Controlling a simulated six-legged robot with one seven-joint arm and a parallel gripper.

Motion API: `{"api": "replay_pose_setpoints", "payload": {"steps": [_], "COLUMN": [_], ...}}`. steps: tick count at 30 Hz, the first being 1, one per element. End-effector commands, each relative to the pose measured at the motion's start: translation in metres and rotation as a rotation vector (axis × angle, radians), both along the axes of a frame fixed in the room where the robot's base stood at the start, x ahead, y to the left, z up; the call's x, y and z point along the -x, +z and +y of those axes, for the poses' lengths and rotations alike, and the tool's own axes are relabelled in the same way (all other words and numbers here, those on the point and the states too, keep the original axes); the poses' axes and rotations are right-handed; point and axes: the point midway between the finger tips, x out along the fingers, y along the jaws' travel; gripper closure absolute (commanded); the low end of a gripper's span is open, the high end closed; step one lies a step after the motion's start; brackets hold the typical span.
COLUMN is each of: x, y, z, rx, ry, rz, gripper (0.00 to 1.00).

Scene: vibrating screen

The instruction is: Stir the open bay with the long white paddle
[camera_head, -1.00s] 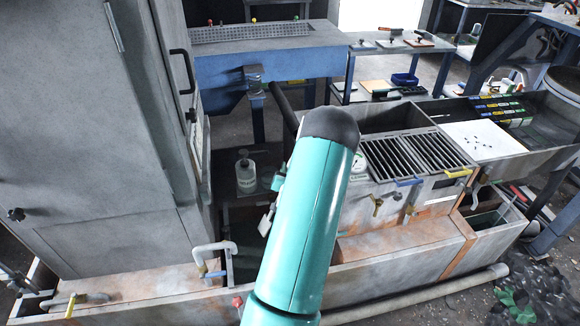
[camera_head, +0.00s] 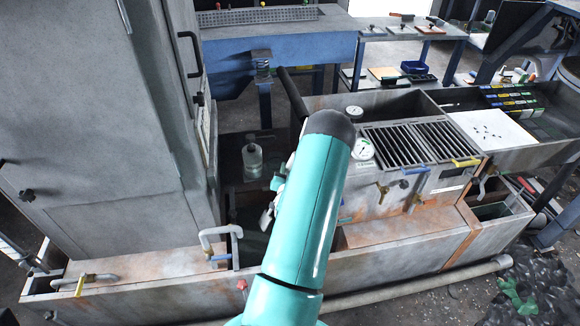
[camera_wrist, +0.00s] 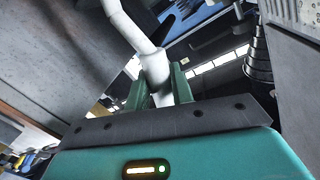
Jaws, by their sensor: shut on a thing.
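In the wrist view, the green fingers of my gripper (camera_wrist: 158,90) are shut around the white paddle (camera_wrist: 124,22). Its white shaft runs up and left from the fingers and bends near them. Its far end is outside the wrist view. In the head view, my teal arm hides the gripper and paddle. An open-topped bay (camera_head: 418,97) with a dark inside lies behind two grated bays to the right of my arm. I cannot tell whether the paddle is inside it.
Slatted grates (camera_head: 392,147) cover the neighbouring bays. Round gauges (camera_head: 362,148) stand close to my arm. A tall grey cabinet (camera_head: 90,110) fills the left side. A clear bottle (camera_head: 252,160) stands between them. A white board (camera_head: 492,130) lies to the right.

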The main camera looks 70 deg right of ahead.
Motion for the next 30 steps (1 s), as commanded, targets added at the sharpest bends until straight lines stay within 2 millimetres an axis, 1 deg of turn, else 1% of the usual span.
{"api": "replay_pose_setpoints", "payload": {"steps": [30], "x": [-0.026], "y": [-0.068], "z": [0.013], "rx": [0.000], "ry": [0.001], "rz": [0.000], "gripper": [1.00]}}
